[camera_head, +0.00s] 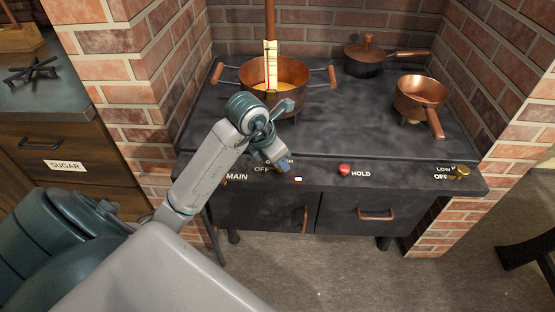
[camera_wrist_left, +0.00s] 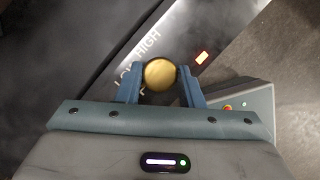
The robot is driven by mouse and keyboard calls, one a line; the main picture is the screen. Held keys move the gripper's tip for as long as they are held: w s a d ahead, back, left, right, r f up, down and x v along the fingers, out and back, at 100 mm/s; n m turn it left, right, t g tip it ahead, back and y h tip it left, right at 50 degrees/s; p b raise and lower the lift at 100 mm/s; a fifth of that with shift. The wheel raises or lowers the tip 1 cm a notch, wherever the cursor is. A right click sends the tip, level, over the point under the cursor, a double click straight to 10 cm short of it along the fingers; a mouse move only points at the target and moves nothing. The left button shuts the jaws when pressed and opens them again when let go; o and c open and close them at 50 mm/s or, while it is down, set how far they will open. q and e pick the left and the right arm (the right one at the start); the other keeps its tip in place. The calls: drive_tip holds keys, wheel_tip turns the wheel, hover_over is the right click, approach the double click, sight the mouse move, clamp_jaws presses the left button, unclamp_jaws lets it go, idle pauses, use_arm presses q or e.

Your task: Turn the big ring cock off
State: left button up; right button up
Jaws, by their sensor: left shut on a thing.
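The big ring cock is a round brass knob (camera_wrist_left: 160,74) on the front of the stove, seen in the left wrist view between my left gripper's blue fingers. In that view, my left gripper (camera_wrist_left: 158,72) is shut on the knob. The words LOW and HIGH show on the panel beside it. In the head view, my left gripper (camera_head: 281,167) is at the stove's front panel, near an OFF label, and hides the knob. The knob's exact turn cannot be told. My right gripper is not in view.
A lit indicator (camera_head: 298,179) sits right of the gripper. Farther right are a red HOLD button (camera_head: 345,169) and another brass knob (camera_head: 460,172). A large copper pot (camera_head: 290,72), a lidded pan (camera_head: 366,57) and a copper saucepan (camera_head: 420,94) stand on the dark stove (camera_head: 345,130).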

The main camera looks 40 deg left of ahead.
use_arm(q)
drive_tip(key=shift+n, duration=0.6)
drive_tip(key=shift+y, duration=0.3)
drive_tip(key=o, duration=1)
drive_tip(key=shift+c, duration=0.2)
drive_tip(key=shift+r, duration=0.1)
